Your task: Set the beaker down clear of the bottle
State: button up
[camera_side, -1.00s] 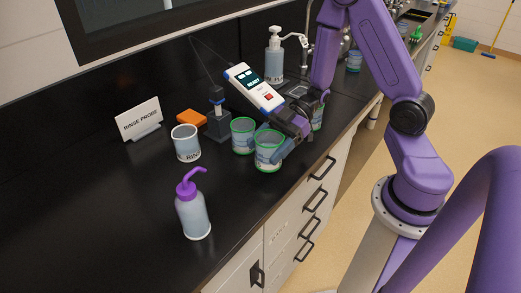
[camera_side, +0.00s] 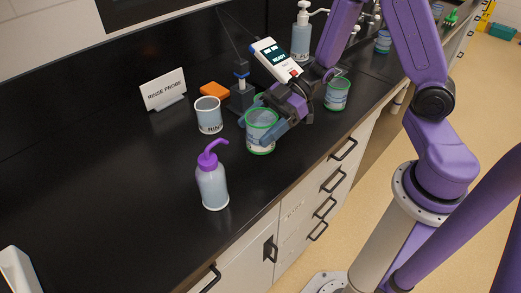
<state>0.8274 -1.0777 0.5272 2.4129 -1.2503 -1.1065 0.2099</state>
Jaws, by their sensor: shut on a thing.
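A beaker with a green rim (camera_side: 261,144) is between the blue fingers of my gripper (camera_side: 257,131), which is shut on it. The beaker is upright, and I cannot tell whether its base touches the black bench. The bottle (camera_side: 212,186), pale with a purple cap and bent spout, stands upright on the bench to the left and nearer the camera. A gap of bare bench shows between beaker and bottle. My gripper comes in from the upper right and hides part of what is behind the beaker.
A white-rimmed rinse beaker (camera_side: 209,116) stands left of the held one. Behind are an orange block (camera_side: 214,90), a probe stand (camera_side: 241,95) and a meter (camera_side: 275,60). Another green-rimmed beaker (camera_side: 337,95) stands right. A RINSE PROBE sign (camera_side: 163,89) is back left.

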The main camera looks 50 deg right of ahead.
jog(key=shift+f, duration=3.05)
jog(key=shift+f, duration=0.1)
jog(key=o, duration=1.3)
jog(key=shift+c, duration=0.2)
jog(key=v, duration=1.2)
jog(key=shift+d, duration=0.1)
